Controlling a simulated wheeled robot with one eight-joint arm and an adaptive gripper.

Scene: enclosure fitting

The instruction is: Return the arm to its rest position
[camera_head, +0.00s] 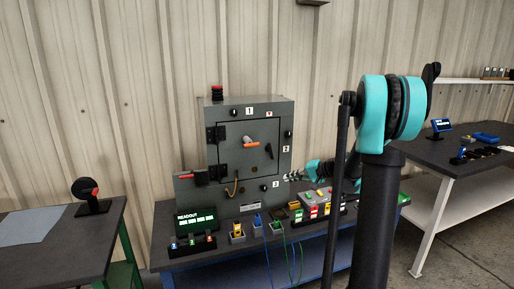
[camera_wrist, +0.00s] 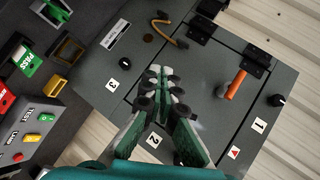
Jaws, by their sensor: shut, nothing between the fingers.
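My gripper (camera_head: 291,178) is in front of the lower right part of the grey enclosure (camera_head: 279,111) in the head view. In the wrist view my gripper (camera_wrist: 160,72) points at the enclosure's face, its fingers together and nothing between them. The enclosure door (camera_head: 234,163) looks shut, with an orange-handled lever (camera_head: 251,143) on it. The wrist view shows the same orange lever (camera_wrist: 237,86) to the right of the fingers, apart from them. My arm reaches in from the right. Whether the fingertips touch the enclosure I cannot tell.
The blue bench (camera_head: 184,264) carries a readout box (camera_head: 196,221), small bins and a grey button box (camera_head: 317,197), close below my gripper. A left table (camera_head: 52,252) holds a black-and-red device (camera_head: 88,192). A right table (camera_head: 445,156) holds blue items. Open air lies above the bench.

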